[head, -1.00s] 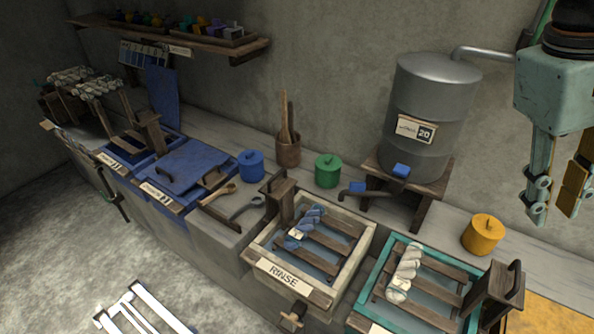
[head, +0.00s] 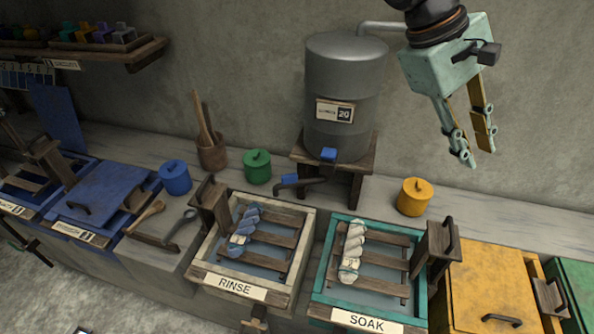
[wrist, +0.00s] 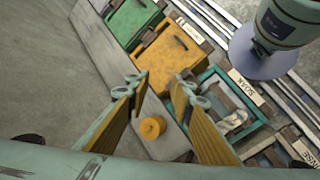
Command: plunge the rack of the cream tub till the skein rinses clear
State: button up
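The cream tub (head: 303,267), labelled RINSE, stands left of the teal SOAK tub. Its slatted wooden rack (head: 272,239) sits in the tub over grey-blue liquid, with a dark upright handle (head: 208,195) at its left end. A blue-and-white skein (head: 244,231) lies across the rack's left part. My gripper (head: 478,158) is open and empty, high above the bench to the upper right of the cream tub. In the wrist view my gripper's fingers (wrist: 158,97) are apart, with a yellow pot beyond them.
The teal SOAK tub (head: 323,274) holds a rack with a white skein (head: 353,250). A metal tank (head: 345,98) stands on a wooden stand behind. The yellow pot (head: 414,197), green pot (head: 257,167) and blue pot (head: 175,177) stand along the bench. The yellow tub (head: 490,285) is at right.

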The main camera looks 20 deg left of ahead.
jog(key=w+a+f+n+t+h, duration=0.2)
jog(key=w+a+f+n, duration=0.15)
jog(key=a, duration=0.45)
jog(key=w+a+f+n+t+h, duration=0.25)
jog(key=a+f+n, duration=0.2)
jog(key=a, duration=0.35)
jog(key=n+t+y+p, duration=0.1)
jog(key=n+t+y, duration=1.1)
jog(key=n, duration=1.1)
send_near(210, 175)
jog(key=s+f+t, duration=0.1)
jog(key=s+f, duration=0.1)
jog(key=s, duration=0.6)
jog(key=shift+w+a+r+h, duration=0.1)
jog(key=shift+a+r+h, duration=0.1)
jog(key=shift+a+h, duration=0.25)
jog(key=shift+w, duration=0.1)
jog(key=shift+w, duration=6.85)
